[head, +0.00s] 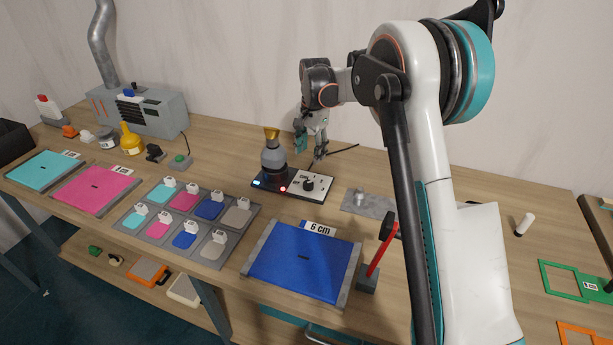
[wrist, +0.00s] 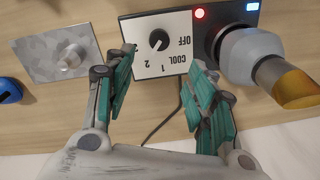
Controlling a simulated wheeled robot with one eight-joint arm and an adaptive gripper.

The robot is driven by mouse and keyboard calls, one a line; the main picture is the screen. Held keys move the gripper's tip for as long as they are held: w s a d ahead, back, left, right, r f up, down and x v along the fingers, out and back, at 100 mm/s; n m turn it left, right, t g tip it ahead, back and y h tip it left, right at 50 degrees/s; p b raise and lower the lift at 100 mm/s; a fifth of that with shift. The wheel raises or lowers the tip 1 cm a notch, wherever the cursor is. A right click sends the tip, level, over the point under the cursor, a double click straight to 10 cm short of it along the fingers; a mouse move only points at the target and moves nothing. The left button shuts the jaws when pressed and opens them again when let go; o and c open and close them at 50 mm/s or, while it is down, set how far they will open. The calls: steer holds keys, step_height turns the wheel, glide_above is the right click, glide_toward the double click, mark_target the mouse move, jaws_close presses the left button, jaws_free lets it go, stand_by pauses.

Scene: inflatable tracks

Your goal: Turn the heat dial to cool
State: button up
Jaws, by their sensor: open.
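The heat dial is a black round knob (head: 308,184) on a white panel beside the heater with the gold tip. In the wrist view the knob (wrist: 158,40) is on the white plate (wrist: 150,20), whose printed labels OFF, COOL, 1 and 2 appear upside down. A small light mark shows on the knob, but I cannot tell for certain which label it points to. My gripper (head: 310,150) is open above and behind the panel. In the wrist view its teal-padded fingers (wrist: 157,60) are apart and empty, one on each side of the plate's near edge, with the knob beyond them.
The grey heater (head: 273,158) with its gold nozzle (wrist: 298,83) stands right of the dial in the wrist view. Red and blue lights glow on its black base. A grey metal plate with a peg (wrist: 62,58) lies left. A cable runs behind the panel.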

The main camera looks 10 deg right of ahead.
mark_target(308, 182)
steer(key=f+b, duration=0.1)
steer(key=f, duration=0.5)
steer(key=f+b, duration=0.2)
steer(key=f, duration=0.5)
steer(key=shift+w+a+b, duration=0.15)
steer(key=shift+a+b, duration=0.05)
steer(key=shift+b, duration=0.1)
steer(key=c, duration=1.1)
